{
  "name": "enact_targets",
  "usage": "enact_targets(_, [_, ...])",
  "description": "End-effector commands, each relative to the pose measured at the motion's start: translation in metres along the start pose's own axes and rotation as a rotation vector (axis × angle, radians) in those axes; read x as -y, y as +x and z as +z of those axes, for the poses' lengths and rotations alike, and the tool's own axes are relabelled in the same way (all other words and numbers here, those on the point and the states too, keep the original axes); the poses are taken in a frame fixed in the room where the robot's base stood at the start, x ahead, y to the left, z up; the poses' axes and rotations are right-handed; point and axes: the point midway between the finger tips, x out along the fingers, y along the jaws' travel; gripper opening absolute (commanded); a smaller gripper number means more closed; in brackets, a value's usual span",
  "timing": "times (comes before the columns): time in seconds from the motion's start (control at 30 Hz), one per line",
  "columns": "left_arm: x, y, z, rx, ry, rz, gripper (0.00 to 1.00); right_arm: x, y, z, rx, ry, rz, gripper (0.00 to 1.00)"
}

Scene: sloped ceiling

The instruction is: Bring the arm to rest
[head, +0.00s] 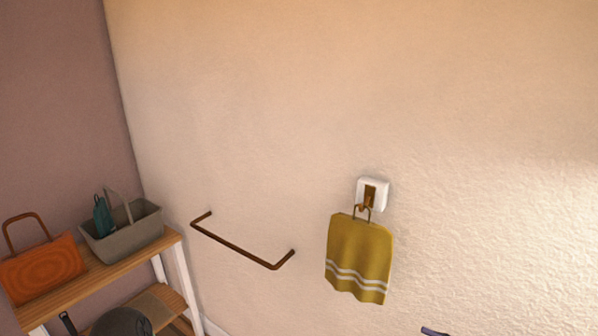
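Neither of my arms can be made out for sure in the head view, and no gripper is clearly seen. A small dark piece (434,331) pokes in at the bottom edge, right of the middle; too little of it shows to tell what it is. A mustard-yellow towel (359,256) with pale stripes near its lower edge hangs by a loop from a brown hook (370,196) on a white wall plate (382,188). Nothing of mine is seen touching it.
A brown bar (238,249) is fixed to the wall left of the towel, empty. A wooden shelf unit (165,246) at the lower left carries an orange bag (42,267) and a grey basket (126,234) with a teal bottle (103,217). A dark rounded object (122,324) sits lower.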

Motion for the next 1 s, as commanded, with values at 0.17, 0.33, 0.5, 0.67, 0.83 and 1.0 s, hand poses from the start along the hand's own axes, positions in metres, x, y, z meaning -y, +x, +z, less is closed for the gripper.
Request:
enact_targets(0.17, [0.000,0.000,0.001,0.002,0.000,0.000,0.70,0.001,0.016,0.047,0.135,0.200,-0.016,0.70])
enact_targets(0.33, [0.000,0.000,0.001,0.002,0.000,0.000,0.70,0.009,0.030,0.113,0.337,0.449,-0.014,0.70])
enact_targets(0.5, [0.000,0.000,0.001,0.002,0.000,0.000,0.70,0.031,0.035,0.208,0.661,0.748,0.049,0.70])
enact_targets(0.67, [0.000,0.000,0.001,0.002,0.000,0.000,0.70,0.051,0.024,0.288,0.959,0.928,0.194,0.70])
enact_targets(0.83, [0.000,0.000,0.001,0.002,0.000,0.000,0.70,0.062,0.008,0.354,1.190,0.992,0.412,0.70])
enact_targets(1.0, [0.000,0.000,0.001,0.002,0.000,0.000,0.70,0.063,0.002,0.402,1.283,0.966,0.639,0.70])
